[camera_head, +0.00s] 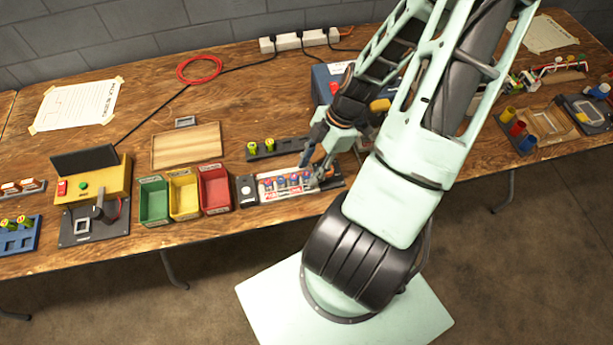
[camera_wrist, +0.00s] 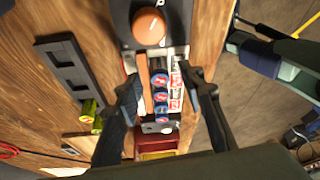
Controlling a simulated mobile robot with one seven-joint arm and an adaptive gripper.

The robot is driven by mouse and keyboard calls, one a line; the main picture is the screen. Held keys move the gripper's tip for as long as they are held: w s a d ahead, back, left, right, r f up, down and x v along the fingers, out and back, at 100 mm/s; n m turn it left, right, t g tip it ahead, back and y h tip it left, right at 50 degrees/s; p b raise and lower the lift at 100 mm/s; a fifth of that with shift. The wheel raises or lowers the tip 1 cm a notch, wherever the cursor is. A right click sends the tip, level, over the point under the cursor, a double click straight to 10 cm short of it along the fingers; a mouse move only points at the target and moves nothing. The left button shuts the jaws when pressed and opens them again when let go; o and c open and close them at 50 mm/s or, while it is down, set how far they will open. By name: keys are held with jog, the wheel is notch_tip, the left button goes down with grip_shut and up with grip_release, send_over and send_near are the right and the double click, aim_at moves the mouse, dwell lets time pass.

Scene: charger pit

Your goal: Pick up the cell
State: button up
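Several cells (camera_head: 292,181) with blue and red ends stand in a row in a white tray (camera_head: 266,197) near the table's front edge. In the wrist view the cells (camera_wrist: 161,97) lie in a line between my two fingers. My gripper (camera_head: 317,168) is open at the right end of the tray, fingers pointing down. In the wrist view my gripper (camera_wrist: 165,82) has one finger on each side of the row, with nothing clearly held. I cannot tell whether either finger touches a cell. Green-yellow cells (camera_head: 268,144) stand in a black holder (camera_head: 290,147) behind the tray.
Green (camera_head: 154,202), yellow (camera_head: 184,195) and red (camera_head: 215,190) bins stand left of the tray. A dark box with an orange knob (camera_wrist: 149,27) is beyond the tray in the wrist view. A yellow tester (camera_head: 100,185) stands farther left. A wooden board (camera_head: 187,147) lies behind the bins.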

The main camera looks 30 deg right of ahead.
jog(key=shift+a+f, duration=0.25)
jog(key=shift+f, duration=0.4)
jog(key=shift+c, duration=0.7)
grip_shut()
jog(key=shift+r, duration=0.1)
